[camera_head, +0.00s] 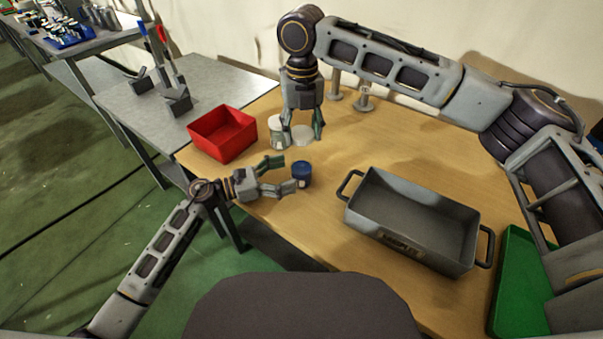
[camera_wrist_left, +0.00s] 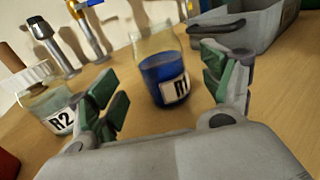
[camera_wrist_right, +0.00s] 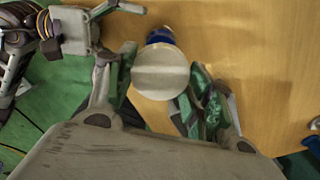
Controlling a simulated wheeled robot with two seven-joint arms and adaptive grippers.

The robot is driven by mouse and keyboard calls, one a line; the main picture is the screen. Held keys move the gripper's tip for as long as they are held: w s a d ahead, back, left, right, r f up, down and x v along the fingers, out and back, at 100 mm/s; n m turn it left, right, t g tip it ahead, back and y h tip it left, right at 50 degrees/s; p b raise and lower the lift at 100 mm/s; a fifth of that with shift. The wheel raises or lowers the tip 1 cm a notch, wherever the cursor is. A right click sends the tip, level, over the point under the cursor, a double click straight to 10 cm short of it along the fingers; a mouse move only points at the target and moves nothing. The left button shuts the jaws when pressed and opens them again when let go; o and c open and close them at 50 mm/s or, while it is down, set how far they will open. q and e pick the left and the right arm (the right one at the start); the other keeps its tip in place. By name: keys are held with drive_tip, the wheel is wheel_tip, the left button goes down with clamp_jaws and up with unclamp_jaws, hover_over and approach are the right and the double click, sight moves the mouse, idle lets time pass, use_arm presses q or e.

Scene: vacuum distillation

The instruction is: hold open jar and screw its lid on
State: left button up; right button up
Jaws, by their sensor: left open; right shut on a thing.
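The open jar R1 (camera_head: 301,172), clear with dark blue contents, stands upright on the table. It shows lidless in the left wrist view (camera_wrist_left: 165,78). My left gripper (camera_head: 284,174) is open, its fingers pointing at R1 from the left, apparently without gripping it. My right gripper (camera_head: 304,133), pointing down farther back, is shut on a round white lid (camera_wrist_right: 160,74). The lid also shows between its fingers in the head view (camera_head: 302,138). In the right wrist view, part of the blue jar (camera_wrist_right: 160,36) shows beyond the lid.
Jar R2 (camera_wrist_left: 48,103) with a white lid stands close to R1, beside my right gripper in the head view (camera_head: 277,133). A red bin (camera_head: 222,134), a grey handled tray (camera_head: 412,218) and a green tray (camera_head: 520,285) are nearby. Posts (camera_head: 364,100) stand at the back.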

sight(299, 170)
use_arm(q)
drive_tip(key=shift+x, duration=2.35)
drive_tip(key=c, duration=1.6)
drive_tip(key=shift+o, duration=0.2)
use_arm(e)
drive_tip(key=shift+w+f, duration=0.1)
drive_tip(key=shift+f, duration=2.35)
drive_tip(key=shift+f, duration=0.1)
drive_tip(key=shift+f, duration=0.8)
drive_tip(key=shift+f, duration=0.55)
use_arm(q)
clamp_jaws()
